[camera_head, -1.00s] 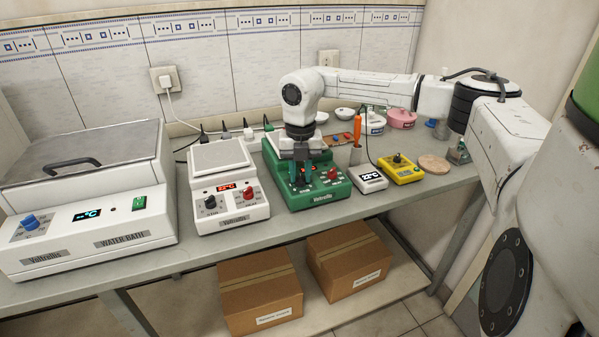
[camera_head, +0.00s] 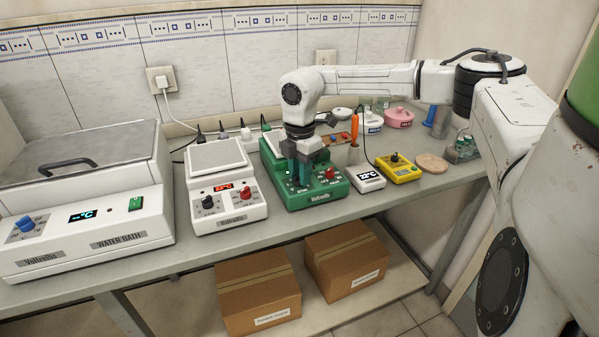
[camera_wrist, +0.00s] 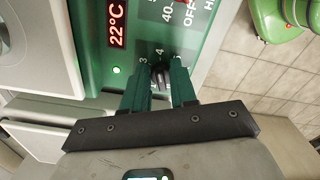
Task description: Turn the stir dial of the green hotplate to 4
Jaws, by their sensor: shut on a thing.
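The green hotplate (camera_head: 325,197) stands on the bench in the head view. Its red heat dial (camera_head: 330,173) is to the right of my gripper (camera_head: 301,184), which reaches down to the front panel. In the wrist view the dark stir dial (camera_wrist: 161,74) sits between the two green fingers of my gripper (camera_wrist: 160,86), which are shut on it. The numerals 3 and 4 show by the dial, with 4 just beyond it. The dial's exact pointer mark is too small to read. The red display (camera_wrist: 116,22) reads 22°C, and a green light is lit below it.
A white hotplate (camera_head: 228,212) stands close on the left, with a water bath (camera_head: 88,235) beyond it. A white display box (camera_head: 368,180) and a yellow device (camera_head: 398,170) stand close on the right.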

